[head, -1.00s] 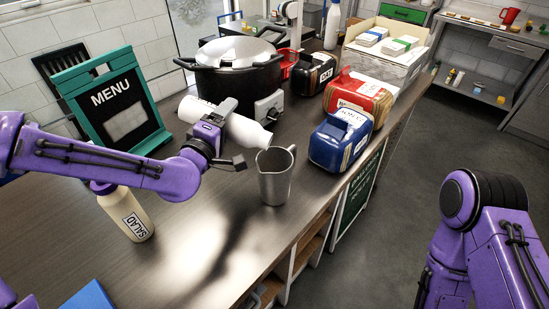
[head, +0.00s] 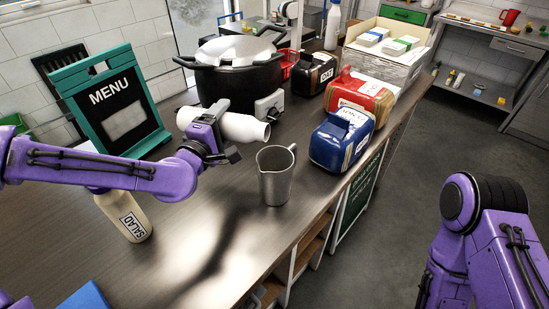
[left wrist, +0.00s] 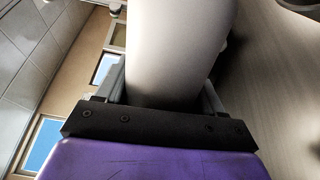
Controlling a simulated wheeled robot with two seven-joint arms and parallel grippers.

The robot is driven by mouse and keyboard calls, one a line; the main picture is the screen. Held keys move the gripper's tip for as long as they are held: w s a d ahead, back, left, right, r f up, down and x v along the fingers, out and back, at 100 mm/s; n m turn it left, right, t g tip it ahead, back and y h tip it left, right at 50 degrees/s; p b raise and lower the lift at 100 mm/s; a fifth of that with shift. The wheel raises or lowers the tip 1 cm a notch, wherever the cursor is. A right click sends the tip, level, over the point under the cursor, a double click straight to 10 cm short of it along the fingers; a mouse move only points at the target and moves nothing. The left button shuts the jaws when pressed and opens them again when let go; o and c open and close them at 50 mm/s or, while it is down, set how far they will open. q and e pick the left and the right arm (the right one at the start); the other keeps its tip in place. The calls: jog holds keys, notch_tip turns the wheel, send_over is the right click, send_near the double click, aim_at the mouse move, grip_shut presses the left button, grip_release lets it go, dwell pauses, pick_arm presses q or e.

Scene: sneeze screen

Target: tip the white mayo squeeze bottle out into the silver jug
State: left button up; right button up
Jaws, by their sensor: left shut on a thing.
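In the left wrist view the bottle's pale body (left wrist: 180,45) fills the space between the fingers. The silver jug (head: 274,182) stands upright on the counter, handle to the right. The inside of the jug cannot be made out. Of my right arm only upper links show; its gripper is out of view.
A cream SALAD bottle (head: 128,218) stands front left, partly behind my left arm. A black pot (head: 235,82) and a green MENU board (head: 148,140) stand behind. Blue (head: 341,143) and red (head: 358,95) packs sit right of the jug.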

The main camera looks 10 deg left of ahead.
pick_arm(q)
jog(key=shift+d+r+n+p, duration=0.2)
jog(key=shift+r+n+p, duration=0.35)
jog(key=shift+r+n, duration=0.6)
jog(key=shift+s+r, duration=0.1)
jog(key=shift+r, duration=0.15)
jog(key=shift+a+f, duration=0.1)
jog(key=shift+d+r+n, duration=0.25)
jog(key=shift+r+n, duration=0.35)
jog(key=shift+n, duration=0.45)
jog(key=shift+d+r+n, duration=0.1)
jog(key=shift+r+n, duration=0.3)
jog(key=shift+n, duration=0.2)
jog(key=shift+d+r+n, duration=0.5)
jog(key=shift+d+n, duration=0.05)
jog(key=shift+n, duration=0.65)
jog(key=shift+s+d+r+n, duration=0.1)
jog(key=shift+d+r+n, duration=0.05)
jog(key=shift+r+n, duration=0.15)
